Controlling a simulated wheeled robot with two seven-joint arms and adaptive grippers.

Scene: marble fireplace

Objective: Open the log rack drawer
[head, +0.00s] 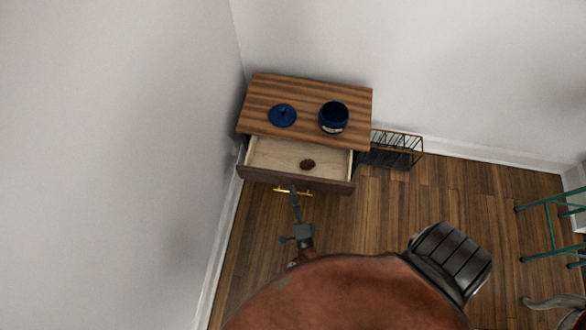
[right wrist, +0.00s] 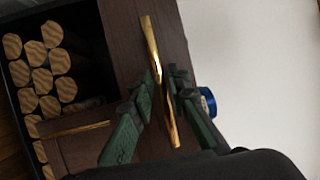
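The wooden log rack cabinet (head: 300,98) stands against the wall in the head view. Its drawer (head: 268,157) is pulled out, showing a pale interior with a small brown lump (head: 307,164) inside. A gold bar handle (head: 307,193) is on the drawer front, also large in the right wrist view (right wrist: 150,42). My right gripper (head: 293,190) is at this handle. In the right wrist view its green-grey fingers (right wrist: 167,82) lie on both sides of the bar and appear closed on it. My left gripper is not in view.
A blue lid (head: 282,115) and a dark blue jar (head: 333,117) sit on the cabinet top. A black wire rack (head: 396,148) stands to its right. Stacked logs (right wrist: 40,75) fill a dark compartment. A green-legged piece of furniture (head: 550,225) is at the right. Wooden floor between is clear.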

